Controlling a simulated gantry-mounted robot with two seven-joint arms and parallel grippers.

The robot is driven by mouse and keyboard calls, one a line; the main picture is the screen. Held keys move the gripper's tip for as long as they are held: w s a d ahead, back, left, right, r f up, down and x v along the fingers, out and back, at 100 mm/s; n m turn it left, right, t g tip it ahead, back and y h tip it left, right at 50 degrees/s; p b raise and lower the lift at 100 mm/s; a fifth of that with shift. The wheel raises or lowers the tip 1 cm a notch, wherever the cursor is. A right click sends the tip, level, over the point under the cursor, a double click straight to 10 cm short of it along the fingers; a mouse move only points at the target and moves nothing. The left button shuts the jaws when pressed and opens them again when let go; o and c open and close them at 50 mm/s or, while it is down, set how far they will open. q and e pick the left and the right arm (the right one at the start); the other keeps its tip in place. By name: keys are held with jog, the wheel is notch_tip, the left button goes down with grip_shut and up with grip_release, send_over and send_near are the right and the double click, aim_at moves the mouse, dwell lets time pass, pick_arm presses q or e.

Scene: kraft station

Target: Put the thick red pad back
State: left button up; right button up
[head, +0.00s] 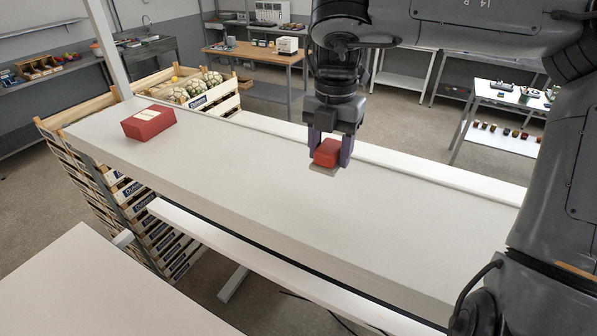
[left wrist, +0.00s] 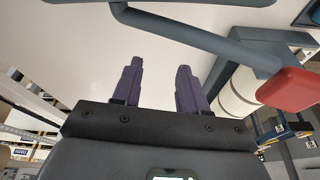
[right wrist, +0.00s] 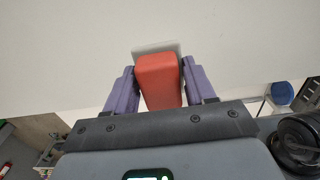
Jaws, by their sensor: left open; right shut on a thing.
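A thick red pad (head: 327,152) is between the fingers of my right gripper (head: 330,158), which is shut on it. The pad is just above or touching the white bench top; I cannot tell which. A thin light grey piece (head: 323,171) shows under the pad, and also beyond its far end in the right wrist view (right wrist: 157,47). I cannot tell whether it is joined to the pad. My left gripper (left wrist: 158,82) is open and empty in the left wrist view, and out of the head view.
A red box with a pale label (head: 148,122) sits at the far left of the long white bench (head: 240,170). Stacked wooden crates (head: 170,90) stand behind and below that end. The bench between box and right gripper is clear. A second pale surface (head: 80,285) is at lower left.

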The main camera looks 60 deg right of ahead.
jog(key=p, duration=0.2)
send_over(300, 181)
notch_tip(300, 181, down, 4)
jog(key=shift+f, duration=2.15)
jog(key=shift+f, duration=0.15)
jog(key=o, duration=1)
notch_tip(300, 181, up, 12)
jog(key=shift+r, duration=0.15)
